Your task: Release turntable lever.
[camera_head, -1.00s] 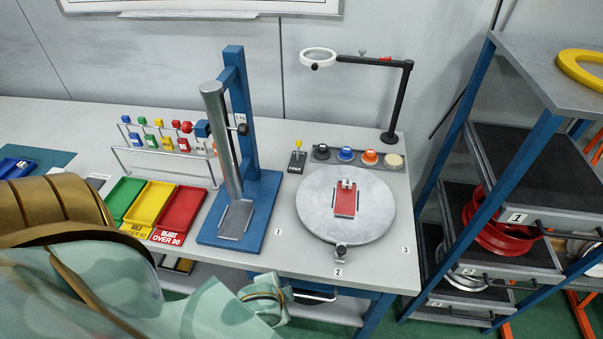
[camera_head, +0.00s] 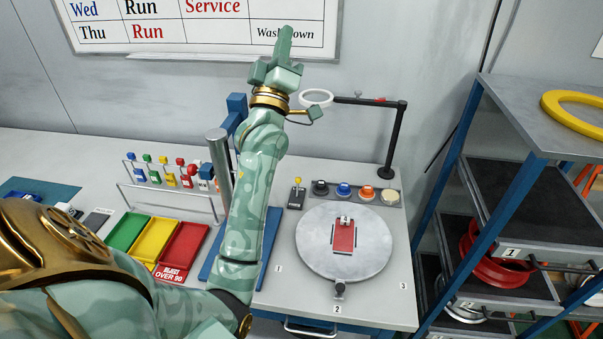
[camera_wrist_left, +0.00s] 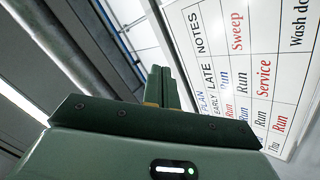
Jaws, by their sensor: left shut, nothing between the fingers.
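The turntable (camera_head: 318,255) is a round grey disc on the bench, with a red plate (camera_head: 343,237) carrying a small metal part on it. A black-knobbed lever (camera_head: 339,288) stands at its front edge, by label 2. A small yellow-tipped lever (camera_head: 297,192) on a black base stands behind the disc, to its left. My left gripper (camera_head: 285,40) is raised high in front of the whiteboard, pointing up, shut and empty, well away from both levers. Its closed fingers show in the left wrist view (camera_wrist_left: 162,86). My right gripper is not in view.
A magnifier lamp (camera_head: 395,140) stands behind the turntable, near several coloured knobs (camera_head: 343,190). My left arm partly hides a blue press (camera_head: 268,235). Green, yellow and red trays (camera_head: 184,250) lie left. A blue-framed shelf (camera_head: 500,190) stands right.

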